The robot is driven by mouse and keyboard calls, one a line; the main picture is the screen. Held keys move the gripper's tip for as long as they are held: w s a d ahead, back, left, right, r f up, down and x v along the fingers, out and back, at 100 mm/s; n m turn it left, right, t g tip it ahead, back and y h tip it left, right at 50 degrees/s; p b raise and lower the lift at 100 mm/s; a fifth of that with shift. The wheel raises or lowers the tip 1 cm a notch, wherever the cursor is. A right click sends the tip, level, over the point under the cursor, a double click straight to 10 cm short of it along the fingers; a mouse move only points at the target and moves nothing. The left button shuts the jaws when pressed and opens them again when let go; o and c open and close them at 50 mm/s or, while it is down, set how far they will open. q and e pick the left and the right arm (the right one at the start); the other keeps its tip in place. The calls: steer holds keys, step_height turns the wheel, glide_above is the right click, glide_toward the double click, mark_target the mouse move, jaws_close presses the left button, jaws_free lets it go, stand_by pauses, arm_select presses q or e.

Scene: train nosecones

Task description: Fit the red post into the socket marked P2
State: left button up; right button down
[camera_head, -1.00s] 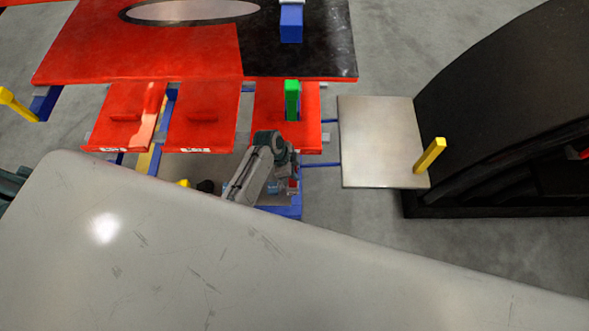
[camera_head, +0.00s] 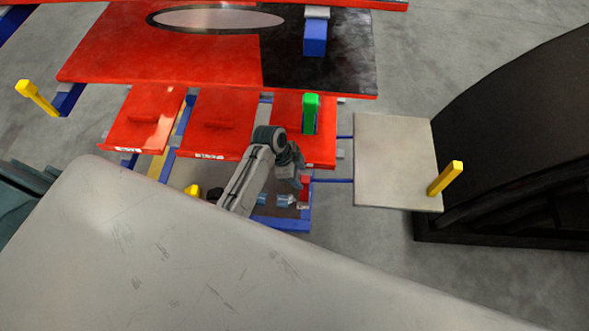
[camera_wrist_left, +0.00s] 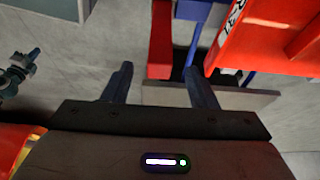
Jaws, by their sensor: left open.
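My left gripper (camera_head: 302,182) hangs below the third red panel in the head view, its arm coming from behind the pale hull. Its fingers are small and partly hidden there. In the left wrist view the open gripper (camera_wrist_left: 158,70) has its two dark fingers apart. A red post-like bar (camera_wrist_left: 160,38) shows between and beyond the fingertips; I cannot tell whether they touch it. A small red piece (camera_head: 304,187) shows beside the gripper in the head view. I can read no P2 mark on any socket. My right gripper is not in view.
A green block (camera_head: 310,112) stands on the third red panel (camera_head: 322,148). A blue block (camera_head: 315,40) sits on the black board. Yellow posts stand at the left (camera_head: 37,98) and on the grey plate's edge (camera_head: 445,178). The pale hull (camera_head: 180,250) fills the foreground.

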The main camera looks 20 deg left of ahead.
arm_select(q)
steer(key=shift+v, duration=1.65)
steer(key=s+a+f+n+y+b, duration=0.1)
steer(key=s+a+f+n, duration=0.15)
steer(key=s+f, duration=0.45)
steer(key=s+a+f+n+y, duration=0.1)
steer(key=s+a+f+n, duration=0.15)
steer(key=f, duration=0.85)
steer(key=s+a+f+n+y+b, duration=0.15)
steer(key=s+f+n, duration=0.3)
steer(key=f, duration=0.45)
steer(key=s+a+f+n, duration=0.1)
steer(key=s+f, duration=0.3)
steer(key=s, duration=0.5)
steer(key=s+a+f+n+y, duration=0.1)
steer(key=s+a+f+n, duration=0.1)
steer(key=s, duration=0.7)
steer(key=s+a+f+n, duration=0.2)
steer(key=s+a+f, duration=0.1)
steer(key=s+f, duration=0.4)
steer(key=shift+s+a+y, duration=0.35)
steer(key=shift+s, duration=0.8)
